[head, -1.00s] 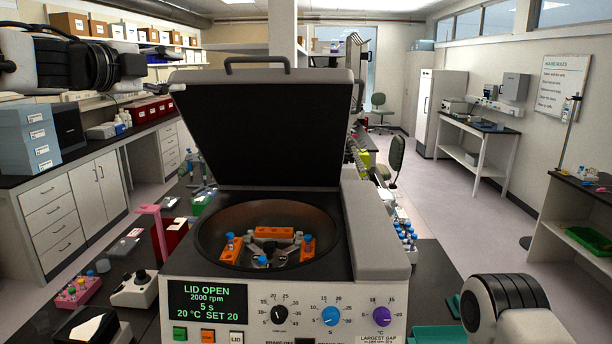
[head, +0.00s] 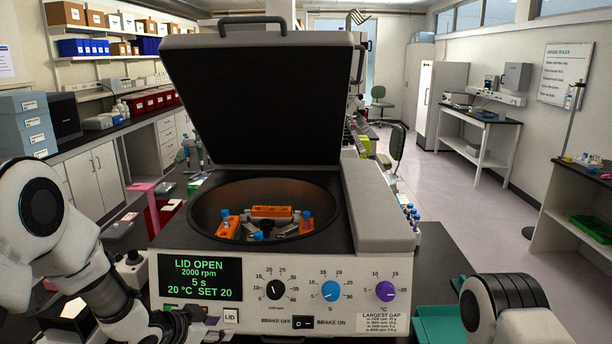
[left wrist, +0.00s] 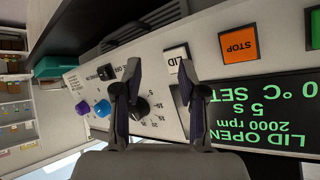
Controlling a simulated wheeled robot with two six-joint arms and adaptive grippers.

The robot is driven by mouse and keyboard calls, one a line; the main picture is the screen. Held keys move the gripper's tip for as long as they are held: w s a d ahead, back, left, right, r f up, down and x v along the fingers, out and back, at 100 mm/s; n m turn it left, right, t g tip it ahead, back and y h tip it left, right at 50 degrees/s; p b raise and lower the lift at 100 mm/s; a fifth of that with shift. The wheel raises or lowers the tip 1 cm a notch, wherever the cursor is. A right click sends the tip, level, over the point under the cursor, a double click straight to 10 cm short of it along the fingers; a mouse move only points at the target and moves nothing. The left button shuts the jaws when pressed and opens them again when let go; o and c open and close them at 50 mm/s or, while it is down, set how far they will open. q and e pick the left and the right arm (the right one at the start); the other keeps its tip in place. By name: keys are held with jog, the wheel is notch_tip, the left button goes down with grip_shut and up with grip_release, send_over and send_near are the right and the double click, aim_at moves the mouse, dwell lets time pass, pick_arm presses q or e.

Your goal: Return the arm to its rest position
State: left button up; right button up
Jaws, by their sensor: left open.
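My left arm comes in from the left of the head view. Its gripper (head: 195,325) is low in front of the centrifuge's panel, near the LID button (head: 230,316). In the left wrist view the gripper (left wrist: 158,72) is open and empty, its two fingers apart, with the LID button (left wrist: 177,54) just beyond the tips. I cannot tell whether it touches the panel. The centrifuge lid (head: 262,95) stands raised, and the display (head: 200,278) reads LID OPEN. Only a link of my right arm shows at the lower right; its gripper is out of view.
The bowl (head: 205,215) holds orange tube holders (head: 271,211) with blue-capped tubes. A pink-topped rack (head: 140,187) and small items stand left of the centrifuge. A green piece (head: 440,325) lies on the bench to its right. Open floor (head: 470,215) lies beyond.

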pick_arm(q)
jog(key=s+a+f+n+g+y+b, duration=0.1)
jog(key=s+f+n+g+b, duration=0.15)
jog(key=s+f, duration=0.65)
jog(key=s+a+f+n+g+y+b, duration=0.1)
jog(key=s+f+n, duration=0.2)
jog(key=s+f, duration=0.6)
jog(key=s+a+f+n+g+y+b, duration=0.1)
jog(key=s+a+f+n+g, duration=0.1)
jog(key=s+f, duration=0.4)
jog(key=s+a+f+n+g+y+b, duration=0.1)
jog(key=s+f, duration=0.5)
jog(key=s, duration=0.7)
jog(key=shift+s+a+f+n+g+y+b, duration=0.15)
jog(key=shift+a+n+g+y+b, duration=0.15)
jog(key=shift+a+n+g+y, duration=0.45)
